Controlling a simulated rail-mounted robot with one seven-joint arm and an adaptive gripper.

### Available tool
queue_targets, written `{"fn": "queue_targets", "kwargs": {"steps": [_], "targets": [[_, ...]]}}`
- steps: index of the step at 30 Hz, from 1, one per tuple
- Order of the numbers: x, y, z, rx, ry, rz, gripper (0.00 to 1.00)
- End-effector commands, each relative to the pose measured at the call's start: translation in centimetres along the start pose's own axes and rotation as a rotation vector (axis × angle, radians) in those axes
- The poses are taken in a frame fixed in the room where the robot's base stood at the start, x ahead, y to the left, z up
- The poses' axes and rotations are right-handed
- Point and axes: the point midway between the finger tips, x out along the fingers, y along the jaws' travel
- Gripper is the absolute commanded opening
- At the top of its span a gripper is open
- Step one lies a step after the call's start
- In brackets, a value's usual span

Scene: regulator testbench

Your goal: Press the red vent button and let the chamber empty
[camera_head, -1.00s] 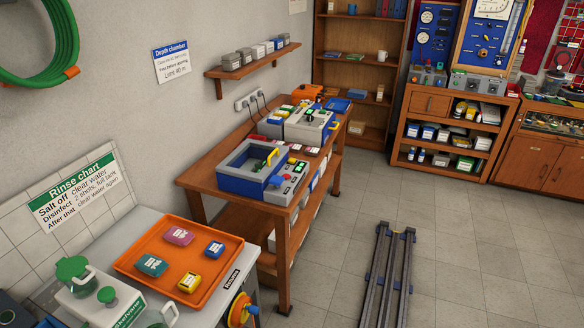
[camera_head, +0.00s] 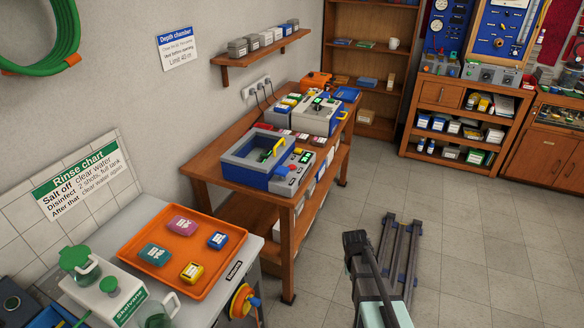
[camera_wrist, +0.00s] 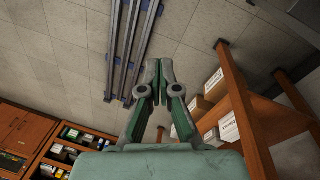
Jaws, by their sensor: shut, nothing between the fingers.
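The depth chamber (camera_head: 249,176) is a blue and grey box with a yellow latch (camera_head: 273,148) on the wooden bench. A small grey control panel (camera_head: 297,170) adjoins its right side. A small red spot on the panel, which looks like the vent button (camera_head: 291,169), is too small to make out clearly. The chamber's water level cannot be told. In the wrist view my gripper (camera_wrist: 159,66) has its fingers together with nothing between them. It is over the floor beside the bench, apart from the chamber. In the head view my arm shows at bottom centre, right of the bench.
The wooden bench (camera_head: 293,211) also holds a second grey unit (camera_head: 318,115). Its legs and lower shelf are close beside my gripper in the wrist view. An orange tray (camera_head: 148,278) with several coloured packs is at front left. The floor to the right is mostly clear.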

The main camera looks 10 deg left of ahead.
Motion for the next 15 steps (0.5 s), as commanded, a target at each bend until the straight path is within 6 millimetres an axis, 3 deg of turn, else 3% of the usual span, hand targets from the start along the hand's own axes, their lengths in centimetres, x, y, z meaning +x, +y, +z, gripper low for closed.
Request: {"fn": "queue_targets", "kwargs": {"steps": [1, 3, 15], "targets": [[-0.9, -0.5, -2.9, -0.008, 0.026, 0.016, 0.00], [-2.2, -0.9, -5.7, -0.014, 0.058, 0.042, 0.00], [-10.8, -5.4, -20.9, -0.047, 0.232, 0.183, 0.00]]}}
